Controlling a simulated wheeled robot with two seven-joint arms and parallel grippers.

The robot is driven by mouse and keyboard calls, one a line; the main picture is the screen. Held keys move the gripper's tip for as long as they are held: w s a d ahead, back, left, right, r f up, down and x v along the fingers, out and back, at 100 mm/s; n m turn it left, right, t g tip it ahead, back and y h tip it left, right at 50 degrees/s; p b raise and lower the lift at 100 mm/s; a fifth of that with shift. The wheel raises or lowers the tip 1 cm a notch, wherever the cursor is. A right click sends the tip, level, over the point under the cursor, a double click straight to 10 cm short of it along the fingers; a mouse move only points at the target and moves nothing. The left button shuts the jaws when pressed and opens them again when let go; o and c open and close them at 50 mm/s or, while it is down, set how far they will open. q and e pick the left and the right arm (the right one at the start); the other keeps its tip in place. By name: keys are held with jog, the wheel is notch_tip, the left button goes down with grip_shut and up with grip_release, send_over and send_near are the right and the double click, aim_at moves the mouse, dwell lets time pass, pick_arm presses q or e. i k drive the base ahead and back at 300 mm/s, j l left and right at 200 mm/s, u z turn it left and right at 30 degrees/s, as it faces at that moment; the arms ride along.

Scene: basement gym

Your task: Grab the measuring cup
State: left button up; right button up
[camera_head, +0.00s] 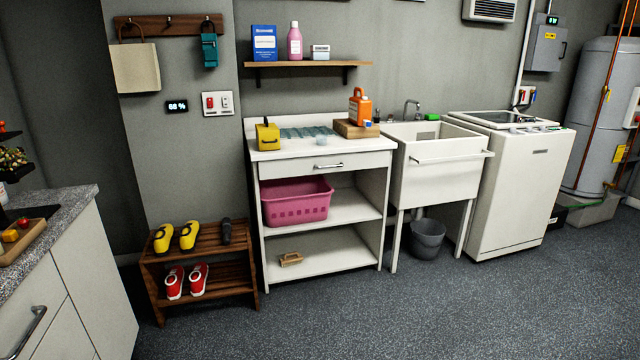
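A small pale, translucent object (321,141), possibly the measuring cup, sits on the white cabinet top at the front edge of a blue-green patterned mat (298,132). It is too small for me to make out a handle or markings. The white cabinet (330,166) stands against the wall, left of the sink. Neither of my grippers shows in the head view.
A shoe rack (205,270) stands left, a sink (440,165) and a washer (515,180) right. The grey floor (400,315) in front is clear.

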aim_at(321, 139)
jog(key=i, duration=1.95)
